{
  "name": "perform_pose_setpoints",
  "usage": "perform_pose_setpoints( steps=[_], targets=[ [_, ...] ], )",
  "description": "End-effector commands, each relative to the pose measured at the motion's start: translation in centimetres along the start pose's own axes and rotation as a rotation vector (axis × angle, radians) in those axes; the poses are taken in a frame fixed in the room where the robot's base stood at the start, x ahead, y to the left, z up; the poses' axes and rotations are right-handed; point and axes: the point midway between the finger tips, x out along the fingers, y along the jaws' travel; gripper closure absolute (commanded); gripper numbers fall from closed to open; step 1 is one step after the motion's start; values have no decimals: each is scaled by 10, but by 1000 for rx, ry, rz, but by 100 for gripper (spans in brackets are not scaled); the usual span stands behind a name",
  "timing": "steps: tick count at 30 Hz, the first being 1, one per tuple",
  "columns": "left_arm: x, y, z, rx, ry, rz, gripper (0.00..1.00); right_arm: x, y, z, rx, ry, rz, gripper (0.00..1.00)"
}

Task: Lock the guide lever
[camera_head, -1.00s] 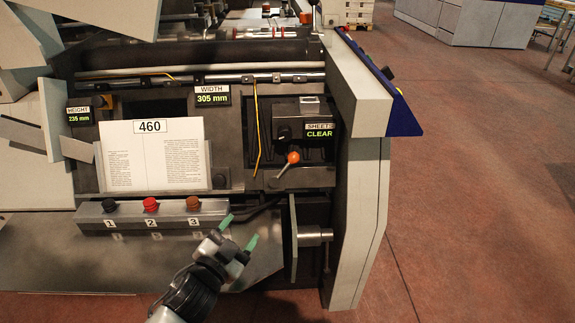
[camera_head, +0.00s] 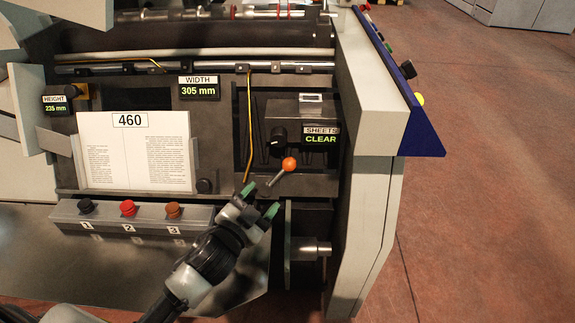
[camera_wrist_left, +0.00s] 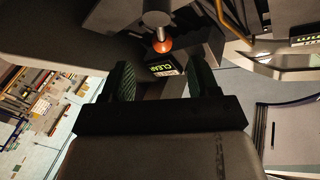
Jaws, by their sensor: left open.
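The guide lever is a short metal rod with an orange ball knob (camera_head: 289,164). It leans up and to the right on the dark panel below the "SHEETS CLEAR" display (camera_head: 321,135). My left gripper (camera_head: 261,199) is open and empty, just below and left of the lever in the head view. In the left wrist view the orange knob (camera_wrist_left: 163,45) shows ahead, between and beyond the two green-padded fingers (camera_wrist_left: 160,80). The fingers do not touch it. My right gripper is not in view.
A ledge with black, red and brown buttons (camera_head: 128,208) labelled 1, 2, 3 lies left of my gripper. A page marked 460 (camera_head: 135,165) stands behind it. A vertical plate with a metal cylinder (camera_head: 314,250) is below the lever. A pale side panel (camera_head: 372,90) bounds the right.

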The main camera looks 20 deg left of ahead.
Motion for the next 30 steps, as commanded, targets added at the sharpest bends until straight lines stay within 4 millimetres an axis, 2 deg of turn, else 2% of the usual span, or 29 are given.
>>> perform_pose_setpoints(
  steps=[15, 21, 29, 30],
  targets=[
    [86, 0, 0, 0, 2, -1, 39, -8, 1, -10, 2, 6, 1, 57],
    [100, 0, -1, 0, 1, -1, 39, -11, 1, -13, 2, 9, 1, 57],
    [102, 0, -1, 0, 1, 0, 39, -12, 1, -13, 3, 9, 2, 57],
    [101, 0, -1, 0, 1, 0, 42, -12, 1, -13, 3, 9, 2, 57]
  ],
)
